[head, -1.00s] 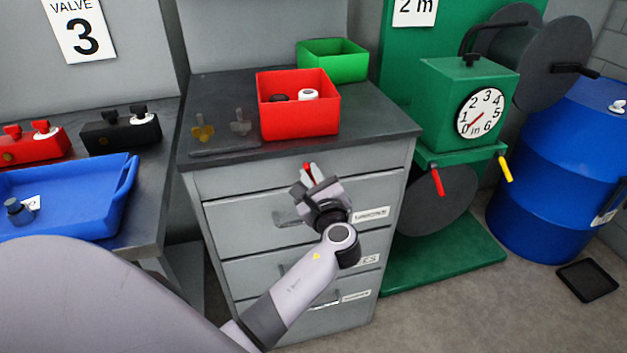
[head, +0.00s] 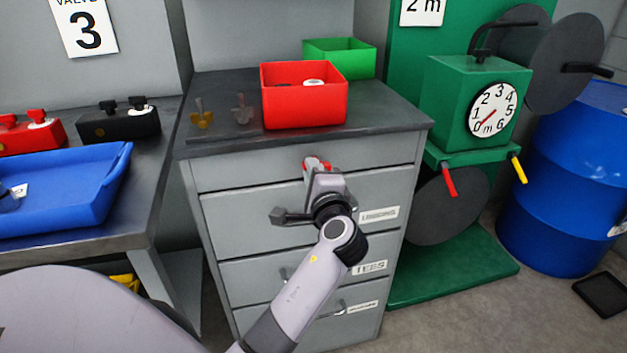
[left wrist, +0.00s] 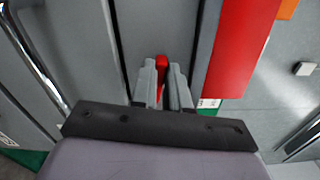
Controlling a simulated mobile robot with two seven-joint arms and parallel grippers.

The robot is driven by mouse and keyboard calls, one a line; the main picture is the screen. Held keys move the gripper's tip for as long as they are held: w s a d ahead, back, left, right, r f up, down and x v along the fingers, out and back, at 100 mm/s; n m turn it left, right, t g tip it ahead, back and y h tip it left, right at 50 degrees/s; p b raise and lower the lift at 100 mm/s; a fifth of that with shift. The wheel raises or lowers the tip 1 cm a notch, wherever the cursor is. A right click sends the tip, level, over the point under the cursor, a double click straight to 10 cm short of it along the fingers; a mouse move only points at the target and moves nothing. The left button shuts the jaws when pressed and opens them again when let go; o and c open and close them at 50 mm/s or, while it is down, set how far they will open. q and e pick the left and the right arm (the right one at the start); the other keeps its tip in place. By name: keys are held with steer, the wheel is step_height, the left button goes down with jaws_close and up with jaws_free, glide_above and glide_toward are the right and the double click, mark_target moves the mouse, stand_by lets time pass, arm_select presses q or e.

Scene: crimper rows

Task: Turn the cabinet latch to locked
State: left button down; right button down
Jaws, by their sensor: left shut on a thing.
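The grey drawer cabinet (head: 225,178) stands in the middle of the head view. Its red latch (head: 313,161) is on the front face just below the worktop, partly hidden by my left gripper (head: 319,170). In the left wrist view the red latch (left wrist: 161,66) sits between the two grey fingers of my left gripper (left wrist: 162,85). The gripper is shut on it. The latch's exact angle is hard to tell behind the fingers. My right gripper is not in view.
A red bin (head: 305,108) and a green bin (head: 350,60) stand on the cabinet worktop. A blue tray (head: 70,200) lies on the bench at left. A green machine (head: 440,100) with a dial and a blue drum (head: 560,190) stand at right.

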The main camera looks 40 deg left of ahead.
arm_select(q)
steer(key=shift+f+n+b, duration=0.1)
steer(key=shift+n+b, duration=0.65)
steer(key=shift+n, duration=0.25)
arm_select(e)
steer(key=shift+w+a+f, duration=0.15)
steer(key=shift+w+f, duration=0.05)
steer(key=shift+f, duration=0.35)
arm_select(q)
steer(key=c, duration=1.1)
jaws_free()
